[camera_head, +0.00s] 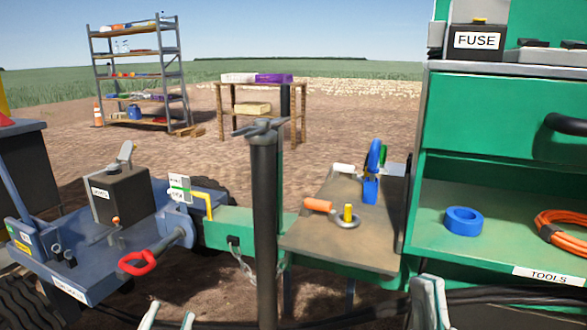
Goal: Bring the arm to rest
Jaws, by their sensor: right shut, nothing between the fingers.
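My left gripper (168,317) shows only its two fingertips at the bottom edge, left of the dark upright post. The tips stand apart with nothing visible between them. My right gripper (430,300) is at the bottom edge further right, below the green cabinet, with its fingers together and empty. The lower parts of both grippers and both arms are out of the picture. Neither gripper touches any object that I can see.
A dark post (264,220) stands between the grippers. A small worktable (300,238) carries tools and an orange-handled item. A blue machine (95,283) with a red handle (138,264) is at left. The green cabinet (490,115) holds blue tape (463,221) and orange cable (565,236). Black cables run below.

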